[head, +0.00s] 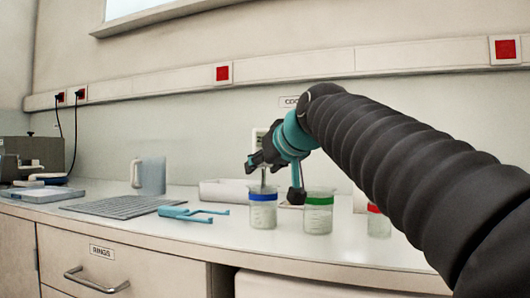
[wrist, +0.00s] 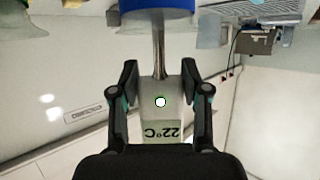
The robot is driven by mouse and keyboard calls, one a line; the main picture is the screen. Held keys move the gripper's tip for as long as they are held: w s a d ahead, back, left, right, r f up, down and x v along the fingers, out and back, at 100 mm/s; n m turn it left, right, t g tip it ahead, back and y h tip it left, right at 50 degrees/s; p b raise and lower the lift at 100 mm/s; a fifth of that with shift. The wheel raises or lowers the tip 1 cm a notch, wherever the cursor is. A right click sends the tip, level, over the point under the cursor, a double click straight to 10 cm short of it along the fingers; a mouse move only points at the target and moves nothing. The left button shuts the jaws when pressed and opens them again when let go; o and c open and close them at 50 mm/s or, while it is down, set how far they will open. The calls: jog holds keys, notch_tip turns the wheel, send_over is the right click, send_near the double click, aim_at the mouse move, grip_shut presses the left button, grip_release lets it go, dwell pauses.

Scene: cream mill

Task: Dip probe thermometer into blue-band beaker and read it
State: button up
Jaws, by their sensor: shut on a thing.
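My gripper (head: 260,160) is shut on the probe thermometer, over the blue-band beaker (head: 263,212) on the bench. In the wrist view my gripper (wrist: 160,82) has one finger on each side of the thermometer's pale body (wrist: 160,118). Its display reads 22°C, upside down in that view. The thin metal probe (wrist: 158,50) runs from the body to the beaker's blue band (wrist: 156,14), where its tip is hidden. In the head view the probe (head: 263,178) points down at the beaker's mouth. I cannot tell how deep the tip is.
A green-band beaker (head: 318,217) stands close to the right, and a red-band one (head: 377,224) is partly behind my arm. The front bench edge is near.

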jog(key=shift+r, duration=0.1)
dwell(0.3)
jog(key=shift+r+p, duration=5.25)
jog(key=shift+r, duration=0.35)
jog(key=shift+h, duration=0.3)
jog(key=shift+m, duration=0.4)
jog(key=shift+m+t+h+p, duration=0.35)
jog(key=shift+m+h, duration=0.15)
jog(key=shift+h, duration=0.2)
jog(key=shift+s, duration=0.15)
